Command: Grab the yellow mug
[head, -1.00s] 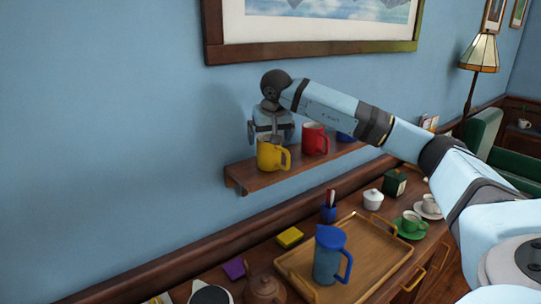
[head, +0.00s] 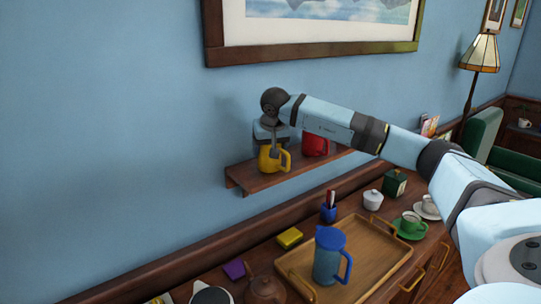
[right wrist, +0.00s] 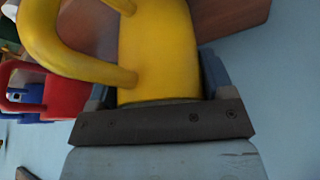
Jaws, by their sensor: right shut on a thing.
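The yellow mug (head: 268,164) stands on the left end of the small wall shelf (head: 241,180). Its handle points to the right in the head view. My right gripper (head: 272,150) comes down on the mug from above and is shut on it. In the right wrist view, the yellow mug (right wrist: 160,45) fills the space between the fingers of my right gripper (right wrist: 157,92), with its handle free at the upper left. The far finger is largely hidden in the head view. My left gripper is not in view.
A red mug (head: 313,147) stands on the shelf just right of the yellow one, partly behind my arm. A picture frame (head: 330,52) hangs above. Below, a sideboard holds a wooden tray (head: 373,270) with a blue pitcher (head: 327,258) and several small items.

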